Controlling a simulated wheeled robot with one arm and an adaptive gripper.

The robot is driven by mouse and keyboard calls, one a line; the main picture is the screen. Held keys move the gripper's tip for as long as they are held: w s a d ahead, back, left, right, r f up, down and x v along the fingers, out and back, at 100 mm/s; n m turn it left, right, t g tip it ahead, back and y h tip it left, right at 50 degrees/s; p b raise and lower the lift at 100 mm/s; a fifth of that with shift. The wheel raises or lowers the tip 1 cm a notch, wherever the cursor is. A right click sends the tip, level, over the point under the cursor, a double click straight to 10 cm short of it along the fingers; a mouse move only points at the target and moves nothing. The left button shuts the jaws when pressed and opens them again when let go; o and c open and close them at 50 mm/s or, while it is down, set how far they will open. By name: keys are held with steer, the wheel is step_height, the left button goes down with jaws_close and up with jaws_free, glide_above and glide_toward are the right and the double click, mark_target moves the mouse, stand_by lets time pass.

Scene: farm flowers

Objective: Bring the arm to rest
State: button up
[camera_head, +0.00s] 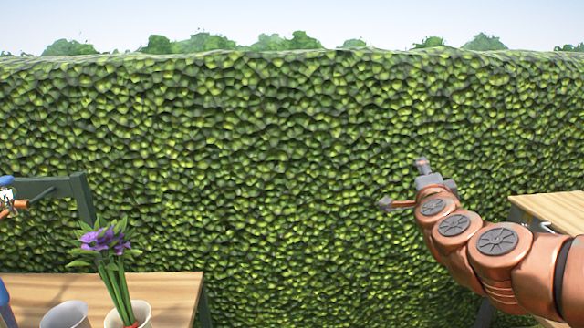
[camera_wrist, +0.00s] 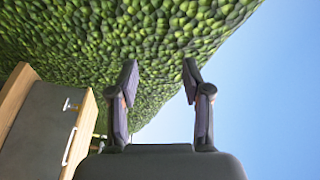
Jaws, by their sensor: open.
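My gripper (camera_head: 403,182) is at the end of my copper-coloured arm, on the right side of the head view. It is raised in the air in front of the hedge, left of a wooden surface. In the wrist view my gripper (camera_wrist: 160,82) shows two dark fingers spread apart. Nothing is between them; hedge and sky show behind the gap. My arm is bent and comes in from the lower right of the head view.
A dark green frame (camera_head: 60,185) stands behind. Another wooden surface (camera_head: 555,209) is at right. A tall hedge (camera_head: 250,140) spans the back.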

steer(key=s+a+r+n+g+y+p, duration=0.1)
steer(key=s+a+r+n+y+p, duration=0.15)
steer(key=a+n+y+p, duration=0.65)
steer(key=s+a+f+n+g+p, duration=0.2)
steer(key=s+a+n+g, duration=0.25)
steer(key=s+a, duration=0.55)
steer(key=s+d+n+g+h+p, duration=0.1)
steer(key=s+g+p, duration=0.5)
steer(key=s, duration=0.9)
steer(key=s+d+n+g+h+p, duration=0.2)
steer(key=s+g+p, duration=0.5)
steer(key=s, duration=0.8)
steer(key=shift+s+d+n+g, duration=0.25)
steer(key=shift+n+g, duration=0.1)
steer(key=shift+n, duration=0.1)
steer(key=shift+f, duration=0.1)
